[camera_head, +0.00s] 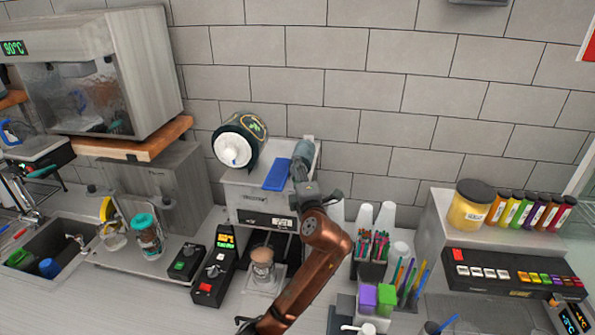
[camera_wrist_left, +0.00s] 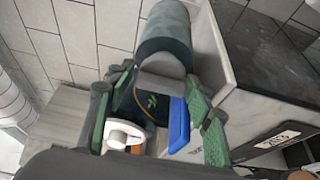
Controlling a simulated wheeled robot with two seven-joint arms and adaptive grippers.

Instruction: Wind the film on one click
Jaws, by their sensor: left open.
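The cup sealer (camera_head: 240,195) is a grey box on the counter against the wall. A dark film roll (camera_head: 250,127) with a white hub (camera_head: 233,150) sits on its top left; it also shows in the left wrist view (camera_wrist_left: 153,104). A blue part (camera_head: 277,175) lies on top, also in the left wrist view (camera_wrist_left: 179,125). A dark teal cylinder (camera_head: 304,151) is at the top right. My left gripper (camera_head: 302,172) is open at the cylinder's near end. In the left wrist view the cylinder (camera_wrist_left: 165,35) lies just beyond the fingers; contact is unclear. My right gripper is out of view.
A cup (camera_head: 262,270) stands under the sealer's front. Black control boxes (camera_head: 213,280) are left of it. White cups (camera_head: 383,216) and a straw holder (camera_head: 371,270) stand close right of my arm. A wall (camera_head: 350,100) is behind.

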